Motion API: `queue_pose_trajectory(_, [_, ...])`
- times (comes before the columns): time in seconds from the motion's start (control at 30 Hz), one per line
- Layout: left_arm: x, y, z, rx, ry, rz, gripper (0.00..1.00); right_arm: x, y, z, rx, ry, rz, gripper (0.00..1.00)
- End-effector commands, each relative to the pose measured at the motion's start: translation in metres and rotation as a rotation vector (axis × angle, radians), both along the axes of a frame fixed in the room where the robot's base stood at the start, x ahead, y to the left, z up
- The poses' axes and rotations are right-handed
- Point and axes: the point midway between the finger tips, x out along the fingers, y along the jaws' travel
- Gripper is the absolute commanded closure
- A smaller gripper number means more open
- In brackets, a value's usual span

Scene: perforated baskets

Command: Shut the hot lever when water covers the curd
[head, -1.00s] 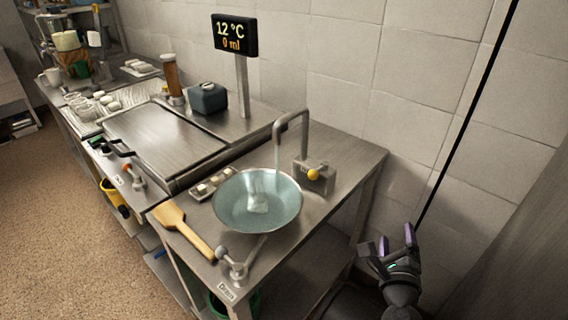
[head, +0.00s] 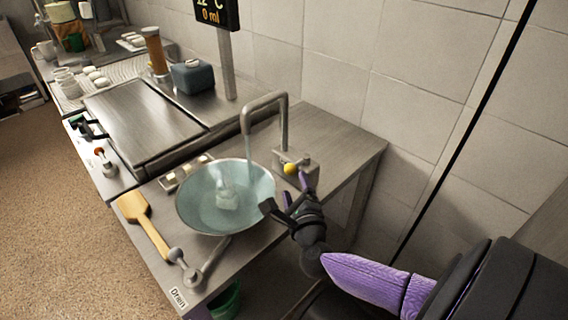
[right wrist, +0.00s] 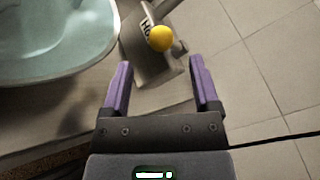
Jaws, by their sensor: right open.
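The hot lever has a yellow knob (head: 291,168) on a metal valve box (head: 308,163) beside the tap (head: 284,118); the knob also shows in the right wrist view (right wrist: 160,38). A wide bowl (head: 187,222) of pale bluish water stands under the spout. A pale block of curd (head: 228,199) sits in it, seen through the water; how deep it is covered is hard to tell. A faint stream seems to fall from the spout. My right gripper (head: 287,193) is open and empty, just in front of the knob, which lies beyond its fingertips (right wrist: 160,62). My left gripper is out of view.
A wooden paddle (head: 147,225) and a drain lever (head: 190,272) lie at the counter's front left. A small tray (head: 187,174) stands behind the bowl. A display (head: 216,12) above reads 0 ml. The counter right of the valve box is clear.

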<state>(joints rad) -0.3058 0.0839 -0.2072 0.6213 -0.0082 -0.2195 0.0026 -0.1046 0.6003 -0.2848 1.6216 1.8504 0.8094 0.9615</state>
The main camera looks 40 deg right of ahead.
Motion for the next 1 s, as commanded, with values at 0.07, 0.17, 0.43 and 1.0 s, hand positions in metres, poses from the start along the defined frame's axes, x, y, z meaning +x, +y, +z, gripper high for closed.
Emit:
queue_pose_trajectory(0.07, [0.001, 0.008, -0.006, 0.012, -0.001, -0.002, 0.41, 0.014, -0.008, 0.000, -0.002, -0.004, -0.003, 0.22])
queue_pose_trajectory(0.17, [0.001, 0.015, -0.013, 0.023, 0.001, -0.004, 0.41, 0.033, -0.019, -0.001, -0.003, -0.004, -0.002, 0.22])
queue_pose_trajectory(0.43, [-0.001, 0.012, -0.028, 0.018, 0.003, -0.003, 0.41, 0.070, -0.039, -0.001, -0.001, -0.001, -0.002, 0.22])
queue_pose_trajectory(1.0, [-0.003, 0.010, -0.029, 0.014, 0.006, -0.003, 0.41, 0.076, -0.042, 0.001, -0.001, -0.001, -0.001, 0.66])
